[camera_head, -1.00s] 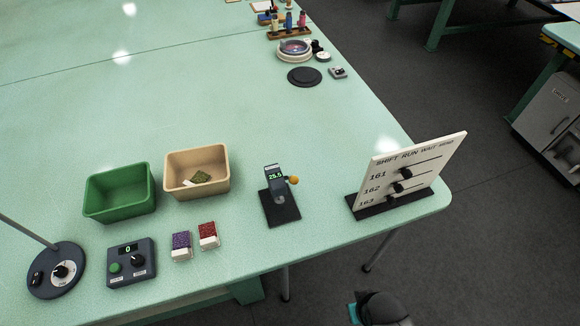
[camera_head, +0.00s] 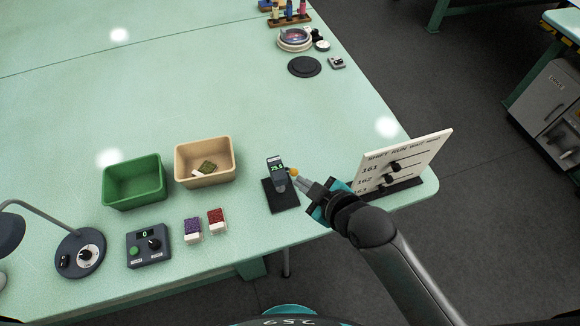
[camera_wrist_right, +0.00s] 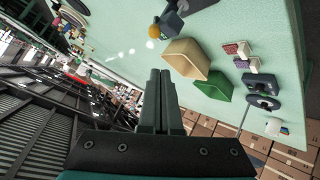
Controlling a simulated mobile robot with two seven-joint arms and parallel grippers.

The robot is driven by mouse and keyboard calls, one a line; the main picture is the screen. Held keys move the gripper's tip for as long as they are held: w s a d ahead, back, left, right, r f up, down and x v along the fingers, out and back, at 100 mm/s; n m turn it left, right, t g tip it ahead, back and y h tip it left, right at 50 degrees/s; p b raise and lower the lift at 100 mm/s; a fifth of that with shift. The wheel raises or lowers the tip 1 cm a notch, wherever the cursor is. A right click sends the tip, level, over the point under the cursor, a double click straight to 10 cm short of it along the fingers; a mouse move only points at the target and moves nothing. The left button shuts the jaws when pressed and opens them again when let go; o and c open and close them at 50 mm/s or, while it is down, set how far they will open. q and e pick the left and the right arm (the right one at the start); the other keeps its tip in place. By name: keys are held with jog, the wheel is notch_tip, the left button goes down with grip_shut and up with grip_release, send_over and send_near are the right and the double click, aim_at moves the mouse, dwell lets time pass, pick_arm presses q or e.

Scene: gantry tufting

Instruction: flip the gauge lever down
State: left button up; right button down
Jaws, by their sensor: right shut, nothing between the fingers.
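The gauge (camera_head: 276,172) is a small dark device with a lit display, standing on a black base plate (camera_head: 283,196) near the table's front edge. Its lever ends in an orange knob (camera_head: 294,172) on the right side of the gauge. My right gripper (camera_head: 298,181) is shut and empty, with its fingertips just by the knob; whether they touch it I cannot tell. In the right wrist view the closed fingers (camera_wrist_right: 160,74) point toward the orange knob (camera_wrist_right: 153,31) and the gauge (camera_wrist_right: 172,20), with a gap in the picture. My left gripper is not in view.
The white shift board (camera_head: 405,160) with black knobs stands just right of my right gripper. Left of the gauge are a tan bin (camera_head: 205,178), a green bin (camera_head: 134,194), purple and red blocks, a control box (camera_head: 148,246) and a lamp (camera_head: 80,253). The table's middle is clear.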

jog(key=shift+w+a+r+n+t+y, duration=0.15)
jog(key=shift+w+a+n+t+y, duration=0.2)
jog(key=shift+w+a+n, duration=0.4)
jog(key=b+x, duration=0.1)
jog(key=x, duration=0.8)
jog(key=shift+w+a, duration=0.1)
jog(key=shift+w, duration=0.05)
jog(key=d+f, duration=0.1)
jog(key=s+d+f, duration=0.1)
jog(key=d, duration=0.1)
jog(key=shift+d+f, duration=0.1)
jog(key=shift+f, duration=0.15)
